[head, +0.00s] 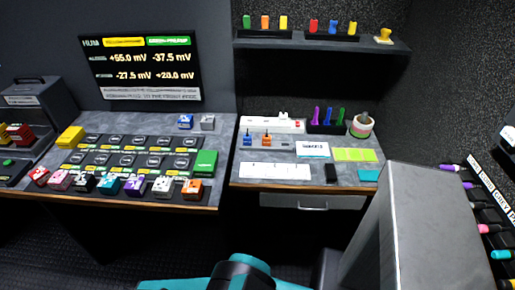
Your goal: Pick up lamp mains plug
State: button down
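No plug is clearly marked as the lamp mains plug, and the picture is too small to tell it for certain. A white power strip (258,125) lies at the back of the right-hand bench. A small white plug-like piece (283,116) sits on it, with a small red spot near its right end. A blue block (247,141) and an orange block (266,141) stand just in front of the strip. Teal and black parts at the bottom edge look like my own arm. My gripper's fingers do not show.
A left bench (110,203) carries a dark panel with several coloured blocks. A shelf (320,43) with coloured pieces hangs above the right bench (285,180). A grey cabinet (427,215) stands close at right. A screen (142,68) hangs at the back left.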

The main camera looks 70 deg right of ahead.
aim_at(282, 118)
jog(key=u, duration=4.45)
jog(key=i, duration=0.1)
jog(key=z, duration=3.15)
jog(key=i, duration=0.6)
jog(key=z, duration=3.8)
jog(key=i, duration=0.15)
jog(key=u, duration=1.4)
